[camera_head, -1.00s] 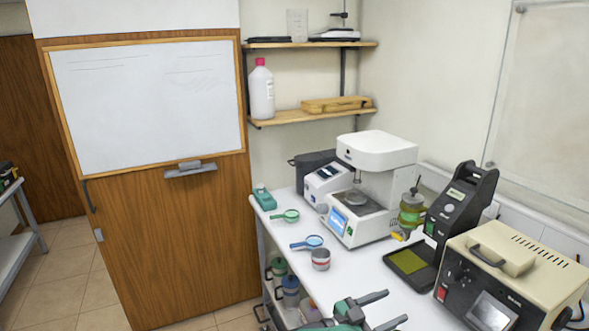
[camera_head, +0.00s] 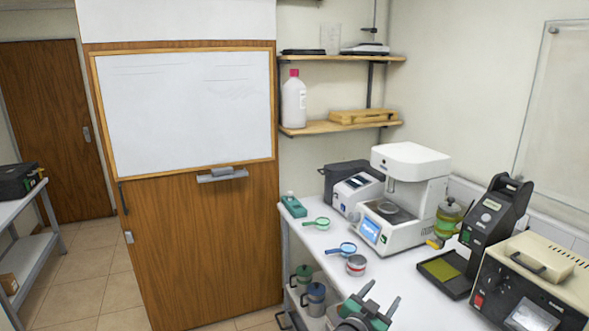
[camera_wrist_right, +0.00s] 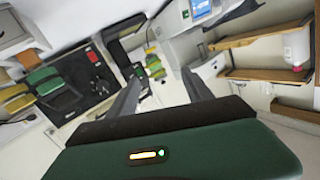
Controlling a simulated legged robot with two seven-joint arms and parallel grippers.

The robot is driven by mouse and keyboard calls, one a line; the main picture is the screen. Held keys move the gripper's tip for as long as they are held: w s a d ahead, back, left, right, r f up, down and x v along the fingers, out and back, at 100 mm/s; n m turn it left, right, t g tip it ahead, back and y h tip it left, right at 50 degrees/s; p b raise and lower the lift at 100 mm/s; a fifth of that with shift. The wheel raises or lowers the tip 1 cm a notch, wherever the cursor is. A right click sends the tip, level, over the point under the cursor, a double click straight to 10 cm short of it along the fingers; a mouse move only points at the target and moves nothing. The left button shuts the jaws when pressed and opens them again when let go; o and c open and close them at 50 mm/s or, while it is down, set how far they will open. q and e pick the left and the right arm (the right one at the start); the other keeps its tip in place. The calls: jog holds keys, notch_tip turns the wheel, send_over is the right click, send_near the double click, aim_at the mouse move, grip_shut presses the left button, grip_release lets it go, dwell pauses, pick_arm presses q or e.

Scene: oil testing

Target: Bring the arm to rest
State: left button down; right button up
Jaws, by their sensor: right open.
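My right gripper (camera_head: 379,305) shows at the bottom of the head view, in front of the white bench (camera_head: 402,290). Its two grey fingers are apart and nothing is between them. In the right wrist view the same gripper (camera_wrist_right: 160,85) has its fingers spread, with the green and black gripper body below. My left gripper is not in the head view.
On the bench stand a white tester (camera_head: 404,200), a black device (camera_head: 490,226) and a beige instrument (camera_head: 537,285). A small tin (camera_head: 356,265), a blue scoop (camera_head: 343,249) and a green scoop (camera_head: 318,223) lie near its left edge. Clear floor (camera_head: 80,285) lies at left.

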jog(key=s+a+f+n+g+y, duration=0.3)
jog(key=s+a+f+n+y, duration=0.2)
jog(key=s+a+n+y, duration=0.4)
jog(key=s+d+f+g, duration=0.1)
jog(key=s+f+g, duration=0.1)
jog(key=s, duration=0.6)
jog(key=s+d+f+g+y, duration=0.1)
jog(key=s+d+f+g, duration=0.1)
jog(key=s, duration=0.6)
jog(key=s+d+f+n+g, duration=0.1)
jog(key=s+d+f+g, duration=0.1)
jog(key=s, duration=0.7)
jog(key=shift+d+f+g, duration=0.15)
jog(key=shift+f+g, duration=0.5)
jog(key=shift+g, duration=0.15)
jog(key=shift+d, duration=0.3)
jog(key=shift+a, duration=0.15)
